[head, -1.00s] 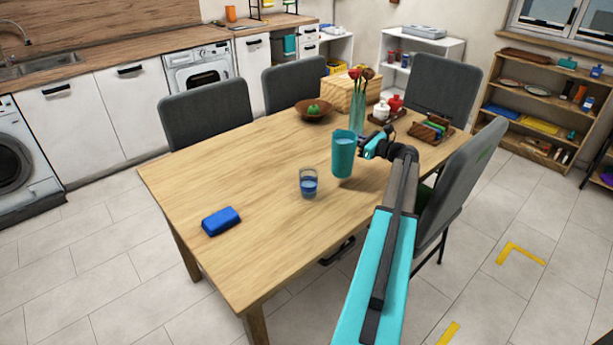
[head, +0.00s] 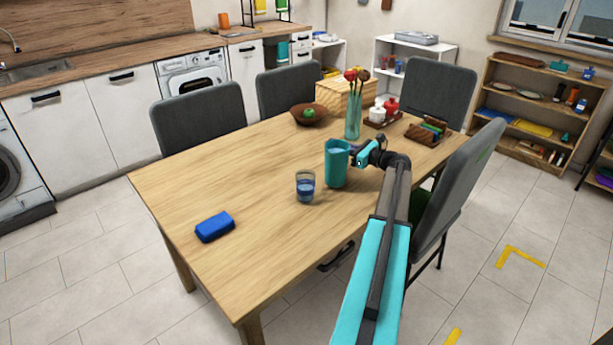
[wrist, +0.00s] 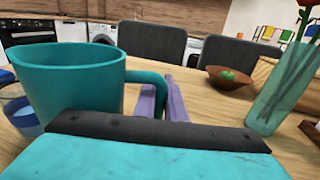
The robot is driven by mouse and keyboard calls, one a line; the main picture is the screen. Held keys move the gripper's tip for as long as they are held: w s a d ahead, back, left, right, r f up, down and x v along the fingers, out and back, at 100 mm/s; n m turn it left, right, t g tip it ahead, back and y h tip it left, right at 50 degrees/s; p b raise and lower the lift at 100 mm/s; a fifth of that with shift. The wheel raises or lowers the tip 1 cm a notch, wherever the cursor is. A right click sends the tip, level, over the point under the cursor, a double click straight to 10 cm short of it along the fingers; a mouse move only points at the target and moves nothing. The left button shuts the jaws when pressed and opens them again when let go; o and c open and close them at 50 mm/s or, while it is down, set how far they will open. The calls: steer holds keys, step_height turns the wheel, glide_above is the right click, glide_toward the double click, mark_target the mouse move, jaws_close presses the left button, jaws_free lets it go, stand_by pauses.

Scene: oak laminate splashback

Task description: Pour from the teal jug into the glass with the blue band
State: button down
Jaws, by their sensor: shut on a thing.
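The teal jug (head: 336,168) is upright at the middle of the table's near half, just right of the glass. My gripper (head: 356,154) is shut on the jug's handle from the right. The wrist view shows the jug (wrist: 70,90) large at left, with the purple fingers (wrist: 165,102) at its handle. The inside bottom of the jug is hidden there. The glass with the blue band (head: 305,188) stands upright on the table, and shows partly behind the jug in the wrist view (wrist: 20,118). I cannot tell whether the jug's base touches the table.
A blue block-like case (head: 215,226) lies on the table (head: 250,190) at front left. A vase with flowers (head: 353,118), a bowl with green fruit (head: 309,116), a wooden box (head: 343,96) and a wooden tray (head: 427,135) stand farther back. Grey chairs surround the table.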

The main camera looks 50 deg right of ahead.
steer(key=shift+a+r, duration=0.1)
steer(key=shift+r, duration=0.15)
steer(key=shift+w+a+r+n+g+h+p, duration=0.2)
steer(key=shift+a+r+n+g+p, duration=0.15)
steer(key=shift+a+r+n+p, duration=0.55)
steer(key=shift+w+a+r+n+g+h+p, duration=0.15)
steer(key=shift+a+r+n+g+p, duration=0.4)
steer(key=shift+n, duration=0.75)
steer(key=shift+a+n, duration=0.3)
steer(key=shift+a, duration=0.1)
steer(key=shift+w+a+r+n+p, duration=0.1)
steer(key=shift+a+r+n+p, duration=0.55)
steer(key=shift+a+r, duration=0.25)
steer(key=shift+a+r+n+g+h+p, duration=0.2)
steer(key=shift+a+r+n+g+h, duration=0.05)
steer(key=shift+r+n, duration=0.2)
steer(key=shift+a+r+n+g+h+p, duration=0.2)
steer(key=shift+r+n+g, duration=0.1)
steer(key=shift+r, duration=0.1)
stand_by(1.2)
steer(key=shift+w+a+n+g, duration=0.1)
steer(key=shift+a+n+g, duration=0.2)
steer(key=shift+n, duration=0.4)
stand_by(1.5)
